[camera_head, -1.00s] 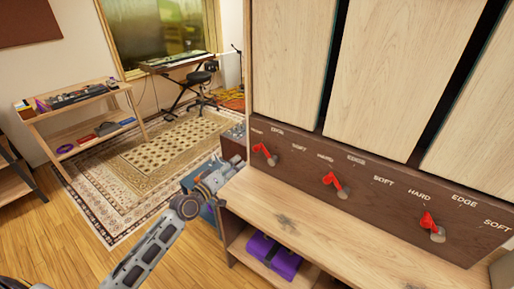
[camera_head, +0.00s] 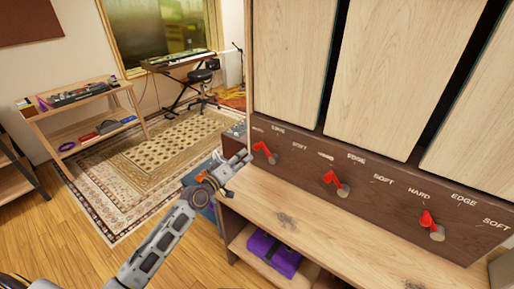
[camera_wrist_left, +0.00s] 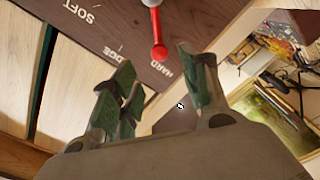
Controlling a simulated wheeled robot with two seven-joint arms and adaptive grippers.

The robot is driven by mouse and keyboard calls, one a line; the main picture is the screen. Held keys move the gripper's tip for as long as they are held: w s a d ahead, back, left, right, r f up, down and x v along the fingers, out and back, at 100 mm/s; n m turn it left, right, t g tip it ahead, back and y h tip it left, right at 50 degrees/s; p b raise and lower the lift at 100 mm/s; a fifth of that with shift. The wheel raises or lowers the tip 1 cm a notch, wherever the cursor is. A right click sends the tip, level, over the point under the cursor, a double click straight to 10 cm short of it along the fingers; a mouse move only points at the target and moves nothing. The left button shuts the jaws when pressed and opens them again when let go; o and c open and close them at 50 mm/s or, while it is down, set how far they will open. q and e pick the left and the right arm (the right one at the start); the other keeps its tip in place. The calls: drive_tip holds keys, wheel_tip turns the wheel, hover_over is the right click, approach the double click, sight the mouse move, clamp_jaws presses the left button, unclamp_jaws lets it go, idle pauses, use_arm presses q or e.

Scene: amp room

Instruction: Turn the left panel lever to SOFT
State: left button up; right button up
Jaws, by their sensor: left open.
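The left panel lever (camera_head: 263,151) is a red handle on a round grey pivot at the left end of the dark wooden panel (camera_head: 304,177). It leans up and left, toward the HARD label. In the left wrist view, the red lever (camera_wrist_left: 158,48) points at HARD, with EDGE and SOFT farther left. My left gripper (camera_head: 243,161) is open and empty, just left of this lever and apart from it in the head view. In the left wrist view, the open fingers (camera_wrist_left: 157,82) lie on either side of the space below the lever's tip. My right gripper is not in view.
Two similar red levers, the middle one (camera_head: 335,183) and the right one (camera_head: 431,225), sit farther along the panel. A wooden ledge (camera_head: 330,228) juts out below the panel. Purple cases (camera_head: 272,254) lie on the shelf underneath. The patterned rug (camera_head: 150,160) at left is clear.

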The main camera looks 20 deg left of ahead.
sight(255, 149)
use_arm(q)
drive_tip(key=shift+x, duration=5.15)
drive_tip(key=shift+c, duration=0.4)
drive_tip(key=shift+f, duration=0.1)
clamp_jaws()
